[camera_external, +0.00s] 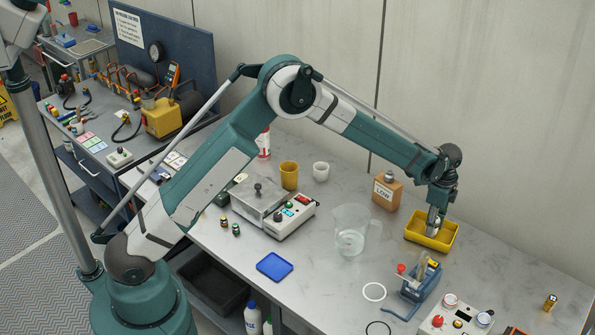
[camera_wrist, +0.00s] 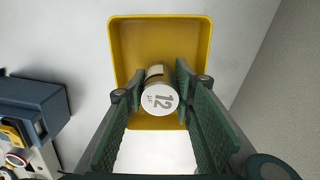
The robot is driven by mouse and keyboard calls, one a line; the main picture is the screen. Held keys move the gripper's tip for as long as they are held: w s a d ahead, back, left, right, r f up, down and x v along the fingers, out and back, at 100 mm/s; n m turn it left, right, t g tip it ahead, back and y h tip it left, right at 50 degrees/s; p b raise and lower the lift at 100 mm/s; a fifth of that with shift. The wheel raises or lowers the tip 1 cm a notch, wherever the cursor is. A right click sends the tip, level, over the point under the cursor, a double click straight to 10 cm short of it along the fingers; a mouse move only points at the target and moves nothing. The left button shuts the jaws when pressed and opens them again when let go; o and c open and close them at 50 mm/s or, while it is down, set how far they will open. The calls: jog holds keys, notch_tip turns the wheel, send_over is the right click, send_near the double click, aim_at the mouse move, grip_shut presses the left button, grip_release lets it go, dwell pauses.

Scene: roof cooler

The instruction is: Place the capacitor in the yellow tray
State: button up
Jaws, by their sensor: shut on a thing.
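The capacitor (camera_wrist: 161,96) is a small cylinder with a pale end marked "12" in the wrist view. My gripper (camera_wrist: 161,88) is shut on it, with a green finger on each side. In the external view my gripper (camera_external: 435,222) points down over the yellow tray (camera_external: 452,236), at the right part of the bench. The tray's wall also shows in the wrist view (camera_wrist: 122,50), behind the capacitor. The capacitor overlaps the tray in both views. I cannot tell whether it touches the tray floor.
A brown "LOW" bottle (camera_external: 387,190) stands left of the tray. A clear beaker (camera_external: 350,235) stands farther left. A blue device (camera_external: 418,280) is in front of the tray, with a white control box (camera_external: 455,318) nearer the edge. The bench right of the tray is mostly clear.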

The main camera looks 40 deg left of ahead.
jog(key=o, duration=0.9)
jog(key=shift+o, duration=0.2)
jog(key=shift+r, duration=0.1)
notch_tip(320, 180, up, 12)
jog(key=shift+r, duration=0.1)
dwell(0.5)
